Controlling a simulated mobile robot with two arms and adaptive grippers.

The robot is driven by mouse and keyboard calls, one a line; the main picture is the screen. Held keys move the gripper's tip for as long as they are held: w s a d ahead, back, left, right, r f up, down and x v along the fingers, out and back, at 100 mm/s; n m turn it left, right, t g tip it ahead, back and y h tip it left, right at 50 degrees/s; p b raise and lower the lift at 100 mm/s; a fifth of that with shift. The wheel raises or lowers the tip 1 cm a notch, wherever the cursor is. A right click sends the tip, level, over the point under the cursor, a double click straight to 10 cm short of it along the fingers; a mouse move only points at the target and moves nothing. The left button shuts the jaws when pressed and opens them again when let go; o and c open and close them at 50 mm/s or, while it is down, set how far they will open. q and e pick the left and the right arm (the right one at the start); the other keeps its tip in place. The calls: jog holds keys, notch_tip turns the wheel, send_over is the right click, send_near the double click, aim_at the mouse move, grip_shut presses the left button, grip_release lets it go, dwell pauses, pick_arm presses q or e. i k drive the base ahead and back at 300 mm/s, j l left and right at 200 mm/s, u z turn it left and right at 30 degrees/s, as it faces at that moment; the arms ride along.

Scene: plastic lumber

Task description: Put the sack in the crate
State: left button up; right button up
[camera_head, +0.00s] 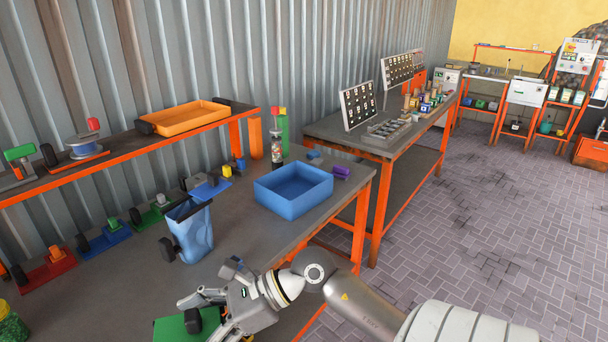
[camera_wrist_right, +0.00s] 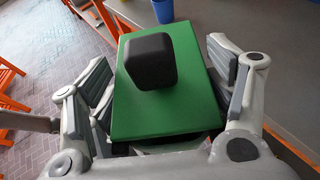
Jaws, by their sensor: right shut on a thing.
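My right gripper (camera_head: 208,312) is low at the front of the workbench, shut on a flat green block with a black knob (camera_head: 183,327). In the right wrist view the block's green face (camera_wrist_right: 135,115) lies between the fingers (camera_wrist_right: 165,95), with the black knob standing on it. A blue, open-topped, bag-like thing (camera_head: 198,234) with a black knob on its side stands upright on the bench; it may be the sack. A blue open box (camera_head: 290,207), which looks like the crate, stands to its right. No left gripper shows.
A dark spray can (camera_head: 277,152) stands behind the blue box and a purple cylinder (camera_head: 341,172) lies beside it. Several coloured blocks with black knobs line the bench's back. An orange tray (camera_head: 185,119) is on the rear shelf.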

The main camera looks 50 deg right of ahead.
aim_at(294, 196)
jog(key=i+l+z, duration=0.1)
jog(key=l, duration=0.35)
jog(key=i+l+z, duration=0.15)
jog(key=l, duration=0.3)
jog(key=i+l+z, duration=0.1)
jog(key=l, duration=0.35)
jog(key=i+l+z, duration=0.15)
jog(key=l, duration=0.3)
jog(key=i+l+z, duration=0.1)
jog(key=l, duration=0.3)
jog(key=i+l+z, duration=0.15)
jog(key=i+l, duration=0.15)
jog(key=l, duration=0.1)
